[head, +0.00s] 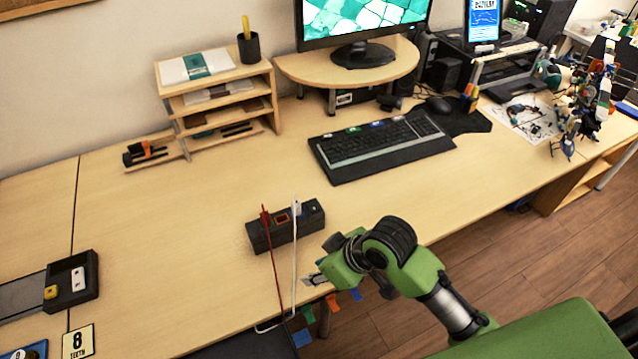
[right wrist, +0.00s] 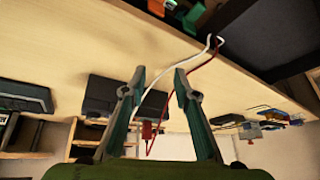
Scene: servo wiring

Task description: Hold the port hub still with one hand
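The port hub (head: 287,232) is a long black box on the light wooden desk, near the front edge, with an orange-rimmed port on top. A red wire (head: 274,265) and a white wire (head: 295,255) run from its top toward the front edge. My right gripper (head: 309,281) is just in front of the hub, apart from it. In the right wrist view its two fingers (right wrist: 159,72) are spread with nothing between the tips; a dark box, seemingly the hub (right wrist: 154,105), shows beyond them with a red plug (right wrist: 147,130). My left gripper is not in view.
A keyboard (head: 381,147) lies behind the hub to the right. A wooden shelf rack (head: 222,105) and monitor stand (head: 347,69) are at the back. A black tray (head: 72,279) is at left. Coloured tags (head: 332,302) show at the front edge. Desk left of the hub is clear.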

